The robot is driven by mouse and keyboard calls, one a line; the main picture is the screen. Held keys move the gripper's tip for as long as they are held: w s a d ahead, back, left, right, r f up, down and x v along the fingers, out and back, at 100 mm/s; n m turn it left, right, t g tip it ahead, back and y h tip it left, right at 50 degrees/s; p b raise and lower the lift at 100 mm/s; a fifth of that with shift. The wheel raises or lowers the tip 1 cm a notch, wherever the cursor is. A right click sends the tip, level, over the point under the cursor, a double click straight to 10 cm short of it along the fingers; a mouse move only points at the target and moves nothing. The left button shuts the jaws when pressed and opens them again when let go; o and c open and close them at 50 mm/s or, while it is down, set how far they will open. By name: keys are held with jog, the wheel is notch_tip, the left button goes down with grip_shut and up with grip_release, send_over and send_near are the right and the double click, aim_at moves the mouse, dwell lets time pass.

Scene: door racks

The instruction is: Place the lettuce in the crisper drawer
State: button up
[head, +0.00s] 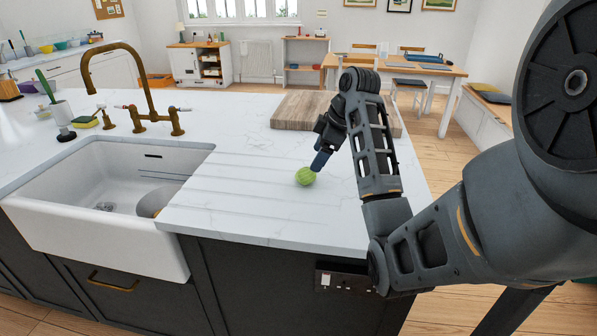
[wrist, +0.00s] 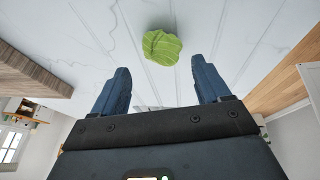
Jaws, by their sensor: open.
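The lettuce (head: 305,177) is a small round green head resting on the white marble counter (head: 240,205), on the grooved area to the right of the sink. In the wrist view the lettuce (wrist: 161,47) lies just beyond the fingertips and roughly between their lines, apart from both fingers. My gripper (head: 318,163) is open and empty, with its blue fingers pointing down close above the lettuce. Both fingers of my gripper (wrist: 160,82) show spread wide in the wrist view. No crisper drawer or fridge is in view.
A white sink (head: 90,220) with a brass tap (head: 138,85) is to the left. A wooden board (head: 300,108) lies behind the lettuce. The counter's front edge is close to the lettuce. A dining table (head: 410,70) stands at the back right.

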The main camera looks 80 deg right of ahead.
aim_at(309, 172)
jog(key=shift+b+x, duration=1.05)
jog(key=shift+x, duration=2.65)
jog(key=shift+a, duration=0.2)
jog(key=shift+c, duration=0.2)
jog(key=c, duration=0.9)
jog(key=shift+o, duration=0.2)
jog(key=shift+r, duration=0.2)
